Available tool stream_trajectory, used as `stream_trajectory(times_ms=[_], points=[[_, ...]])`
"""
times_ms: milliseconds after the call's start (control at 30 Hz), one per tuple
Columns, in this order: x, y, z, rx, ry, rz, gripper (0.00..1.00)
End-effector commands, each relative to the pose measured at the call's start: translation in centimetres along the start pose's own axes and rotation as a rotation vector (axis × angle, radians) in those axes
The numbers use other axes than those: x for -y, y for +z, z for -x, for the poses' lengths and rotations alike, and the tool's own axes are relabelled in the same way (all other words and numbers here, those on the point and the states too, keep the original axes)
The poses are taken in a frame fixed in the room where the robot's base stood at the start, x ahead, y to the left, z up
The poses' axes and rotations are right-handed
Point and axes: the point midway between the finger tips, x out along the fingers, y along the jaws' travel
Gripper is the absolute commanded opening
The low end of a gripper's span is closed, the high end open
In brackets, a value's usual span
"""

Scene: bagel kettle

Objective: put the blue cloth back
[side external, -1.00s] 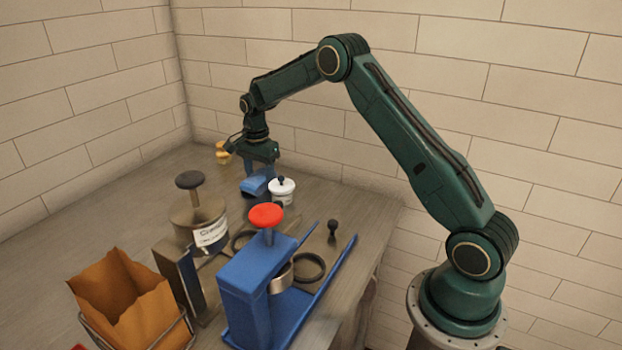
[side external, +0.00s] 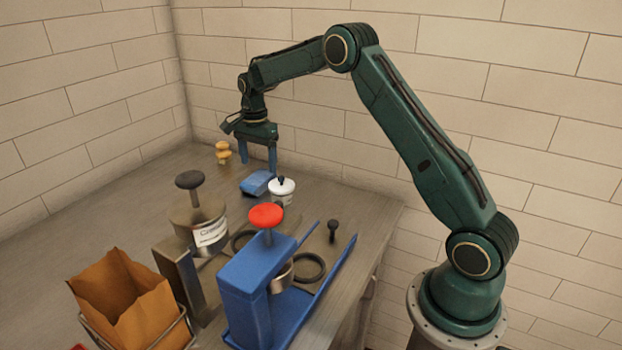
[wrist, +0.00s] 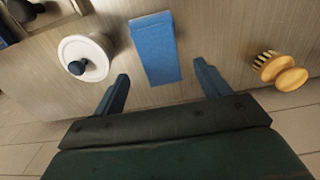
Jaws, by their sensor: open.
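The blue cloth (side external: 257,183) lies folded on the counter toward the back, beside a small white pot. In the wrist view the cloth (wrist: 155,48) is a flat blue rectangle ahead of the fingers, near the middle between them. My gripper (side external: 258,168) is open and empty, raised above the counter near the cloth. Its two blue fingers also show in the wrist view (wrist: 160,88), apart from each other and clear of the cloth.
The white pot (side external: 282,190) with a dark knob stands right of the cloth. A wooden brush (side external: 223,152) stands behind at left. A blue press with a red knob (side external: 265,217), a labelled canister (side external: 200,225) and a paper bag (side external: 125,300) are in front. Open counter lies at left.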

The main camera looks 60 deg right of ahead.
Motion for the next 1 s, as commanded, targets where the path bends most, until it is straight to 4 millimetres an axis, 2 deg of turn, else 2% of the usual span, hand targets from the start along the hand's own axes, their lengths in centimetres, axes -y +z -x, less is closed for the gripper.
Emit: stream_trajectory(times_ms=[200, 400, 600, 1000], points=[[0.0, 0.0, 3.8, -0.001, -0.003, 0.000, 0.75], [0.1, 0.0, 6.1, -0.001, -0.002, 0.000, 0.75], [0.0, 0.0, 7.1, 0.000, 0.000, 0.000, 0.75], [0.0, 0.0, 7.2, 0.000, 0.000, 0.000, 0.75]])
